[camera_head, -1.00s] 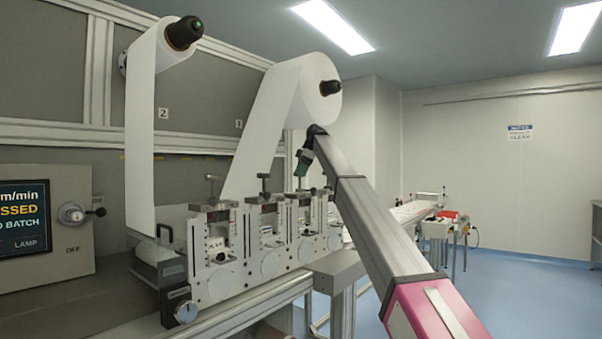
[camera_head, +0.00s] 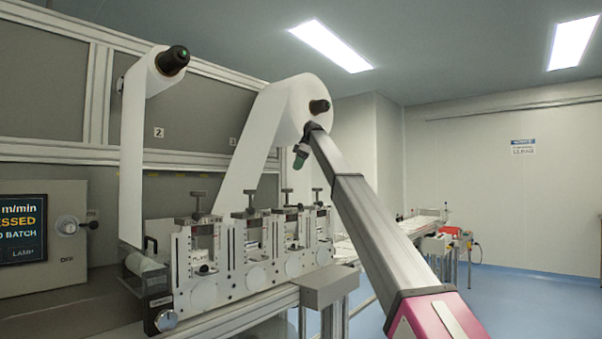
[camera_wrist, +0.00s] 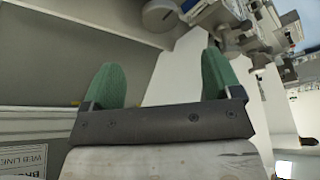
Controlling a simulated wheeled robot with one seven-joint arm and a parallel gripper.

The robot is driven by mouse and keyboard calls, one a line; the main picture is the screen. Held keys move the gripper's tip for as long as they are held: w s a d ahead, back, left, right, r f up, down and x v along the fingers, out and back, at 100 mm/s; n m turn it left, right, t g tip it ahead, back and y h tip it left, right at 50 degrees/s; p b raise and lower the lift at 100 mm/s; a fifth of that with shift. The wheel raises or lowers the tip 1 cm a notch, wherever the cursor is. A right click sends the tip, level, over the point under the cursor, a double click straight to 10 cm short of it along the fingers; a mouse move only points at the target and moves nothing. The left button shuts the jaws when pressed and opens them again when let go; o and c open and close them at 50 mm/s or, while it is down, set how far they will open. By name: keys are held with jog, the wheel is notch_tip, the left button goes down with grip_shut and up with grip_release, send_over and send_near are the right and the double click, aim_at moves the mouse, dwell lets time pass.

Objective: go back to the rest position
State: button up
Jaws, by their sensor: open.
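My gripper (camera_head: 300,158) shows in the head view at the far end of my raised arm, in front of the larger white web roll. In the wrist view its two green fingers (camera_wrist: 160,85) stand wide apart with nothing between them. The gripper is open and empty. In the head view it hangs above the row of metal web stations (camera_head: 250,245), clear of them. Its fingertips are small and partly hidden there by the wrist.
A large white roll (camera_head: 300,88) and a smaller roll (camera_head: 150,75) hang on the grey machine wall, with webs running down. A control panel (camera_head: 40,235) with a screen is at left. A conveyor table (camera_head: 425,225) stands behind my arm. Blue floor (camera_head: 530,300) at right is clear.

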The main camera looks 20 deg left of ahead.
jog(key=shift+a, duration=0.1)
dwell(0.3)
